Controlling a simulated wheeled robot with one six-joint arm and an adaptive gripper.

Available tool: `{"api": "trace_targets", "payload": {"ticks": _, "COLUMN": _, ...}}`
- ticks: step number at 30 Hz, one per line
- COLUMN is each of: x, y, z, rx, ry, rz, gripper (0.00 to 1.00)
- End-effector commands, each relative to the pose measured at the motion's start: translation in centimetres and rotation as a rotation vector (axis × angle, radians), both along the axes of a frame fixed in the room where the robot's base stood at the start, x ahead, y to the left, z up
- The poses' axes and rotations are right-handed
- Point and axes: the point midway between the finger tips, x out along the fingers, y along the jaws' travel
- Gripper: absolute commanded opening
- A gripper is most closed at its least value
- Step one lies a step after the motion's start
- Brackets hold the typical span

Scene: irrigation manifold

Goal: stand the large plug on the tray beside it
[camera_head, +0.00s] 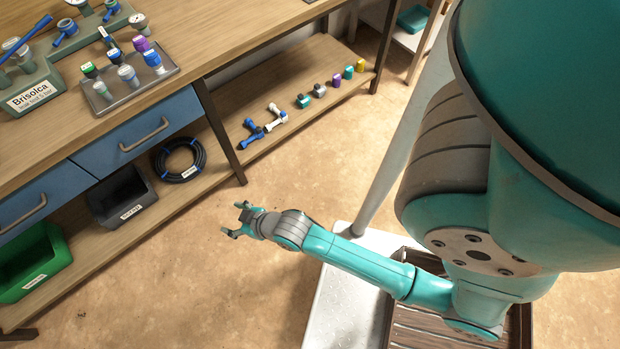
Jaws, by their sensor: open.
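A grey tray (128,98) lies on the wooden bench at the upper left, with several small fittings standing on or near it. These include a green-banded one (88,70), a purple-topped one (142,46) and a pale grey one (127,74). I cannot tell which piece is the large plug. A grey-green manifold (32,80) labelled "Brisolca" stands left of the tray, with blue-handled valves and gauges. My gripper (234,219) is open and empty over the floor, well away from the bench top and tray.
Blue drawers (140,128) hang under the bench. The lower shelf holds a black hose coil (180,160), a dark bin (122,196), a green bin (32,262) and a row of fittings (303,101). The floor (210,290) is clear.

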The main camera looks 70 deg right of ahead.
Motion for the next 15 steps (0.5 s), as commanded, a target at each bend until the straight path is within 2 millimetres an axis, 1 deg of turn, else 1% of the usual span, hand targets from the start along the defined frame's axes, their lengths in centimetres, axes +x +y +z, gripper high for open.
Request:
{"api": "trace_targets", "payload": {"ticks": 1, "x": -2.2, "y": 0.7, "z": 0.2, "rx": 0.000, "ry": -0.012, "rz": 0.006, "gripper": 0.69}}
{"api": "trace_targets", "payload": {"ticks": 6, "x": -8.0, "y": 2.3, "z": 2.4, "rx": -0.003, "ry": -0.081, "rz": 0.021, "gripper": 0.69}}
{"api": "trace_targets", "payload": {"ticks": 8, "x": -9.9, "y": 2.8, "z": 3.4, "rx": -0.004, "ry": -0.105, "rz": 0.027, "gripper": 0.69}}
{"api": "trace_targets", "payload": {"ticks": 9, "x": -11.2, "y": 3.1, "z": 4.1, "rx": -0.004, "ry": -0.121, "rz": 0.031, "gripper": 0.69}}
{"api": "trace_targets", "payload": {"ticks": 11, "x": -13.0, "y": 3.5, "z": 5.4, "rx": -0.003, "ry": -0.146, "rz": 0.038, "gripper": 0.69}}
{"api": "trace_targets", "payload": {"ticks": 15, "x": -17.1, "y": 4.3, "z": 8.7, "rx": -0.001, "ry": -0.203, "rz": 0.057, "gripper": 0.69}}
